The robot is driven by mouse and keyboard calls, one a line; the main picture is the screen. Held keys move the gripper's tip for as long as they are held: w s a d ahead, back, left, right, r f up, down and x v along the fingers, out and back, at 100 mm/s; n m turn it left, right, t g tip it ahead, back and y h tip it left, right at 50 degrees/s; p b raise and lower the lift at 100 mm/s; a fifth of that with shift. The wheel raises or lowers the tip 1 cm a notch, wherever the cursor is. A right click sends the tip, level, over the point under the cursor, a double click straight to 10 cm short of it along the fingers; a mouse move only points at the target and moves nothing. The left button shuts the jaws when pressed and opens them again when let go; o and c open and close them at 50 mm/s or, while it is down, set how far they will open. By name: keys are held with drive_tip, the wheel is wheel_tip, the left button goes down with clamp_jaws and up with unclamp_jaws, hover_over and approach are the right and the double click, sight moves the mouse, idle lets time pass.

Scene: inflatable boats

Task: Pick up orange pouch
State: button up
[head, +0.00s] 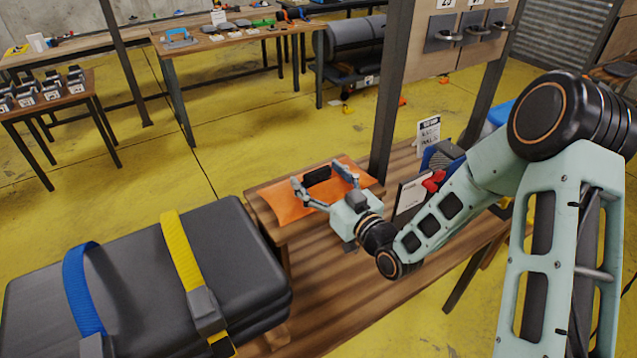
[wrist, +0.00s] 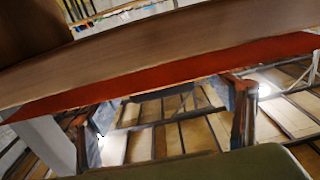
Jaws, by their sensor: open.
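In the wrist view, an orange-red strip (wrist: 170,78), apparently the pouch, runs edge-on across the picture beyond my spread fingers. My gripper's body hides part of the pouch's near side in the head view.
A dark grey case (head: 150,270) with blue and yellow straps stands at the left front. A dark post (head: 388,110) rises behind the bench. A white card (head: 412,193) and small items stand right of my gripper. The bench front is clear.

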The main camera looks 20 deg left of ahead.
drive_tip(key=c, duration=1.5)
drive_tip(key=shift+c, duration=0.3)
drive_tip(key=shift+r, duration=0.15)
